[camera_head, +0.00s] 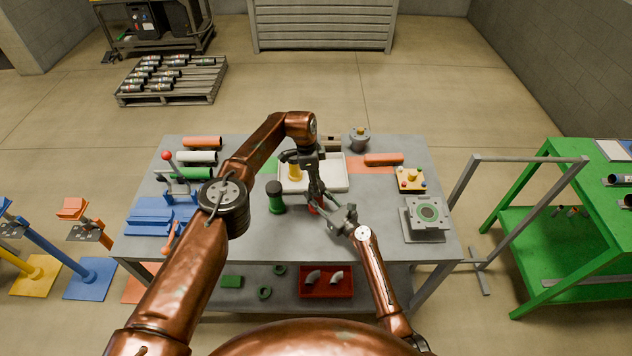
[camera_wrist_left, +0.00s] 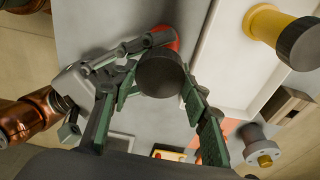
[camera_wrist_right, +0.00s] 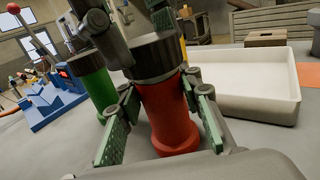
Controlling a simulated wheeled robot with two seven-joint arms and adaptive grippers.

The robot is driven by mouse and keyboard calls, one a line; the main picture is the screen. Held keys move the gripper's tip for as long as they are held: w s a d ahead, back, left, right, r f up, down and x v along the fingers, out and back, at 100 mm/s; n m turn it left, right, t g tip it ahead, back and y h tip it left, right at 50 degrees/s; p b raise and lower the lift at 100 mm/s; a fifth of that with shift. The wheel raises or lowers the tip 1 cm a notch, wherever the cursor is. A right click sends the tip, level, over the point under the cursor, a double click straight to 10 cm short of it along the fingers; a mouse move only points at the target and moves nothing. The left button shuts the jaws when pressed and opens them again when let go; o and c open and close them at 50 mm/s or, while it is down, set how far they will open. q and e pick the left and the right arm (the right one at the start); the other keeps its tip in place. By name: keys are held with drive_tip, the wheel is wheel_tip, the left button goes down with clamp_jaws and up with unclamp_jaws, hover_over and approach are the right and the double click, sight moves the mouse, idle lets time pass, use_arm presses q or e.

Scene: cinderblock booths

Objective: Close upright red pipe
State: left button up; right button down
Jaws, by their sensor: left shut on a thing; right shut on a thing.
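The red pipe (camera_wrist_right: 168,115) stands upright on the table, with a dark cap (camera_wrist_right: 152,56) on its top end in the right wrist view. My left gripper (camera_head: 315,194) reaches down from above and is shut on the cap, which shows between its fingers in the left wrist view (camera_wrist_left: 160,73). My right gripper (camera_head: 325,212) comes in from the side and is shut around the red pipe's body. In the head view the two grippers hide most of the red pipe (camera_head: 313,209). Whether the cap is fully seated I cannot tell.
A green pipe with a dark cap (camera_head: 275,198) stands just left. A white tray (camera_head: 335,172) with a yellow capped pipe (camera_head: 294,168) lies behind. A blue vise (camera_head: 155,217) is at left, a grey fixture (camera_head: 425,218) at right. The table's front middle is clear.

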use_arm(q)
drive_tip(key=shift+f, duration=0.1)
use_arm(e)
drive_tip(key=shift+r, duration=0.1)
use_arm(q)
drive_tip(key=o, duration=0.9)
drive_tip(key=shift+o, duration=0.2)
drive_tip(key=shift+r, duration=2.3)
drive_tip(key=shift+o, duration=0.3)
drive_tip(key=o, duration=0.5)
drive_tip(key=shift+r, duration=0.1)
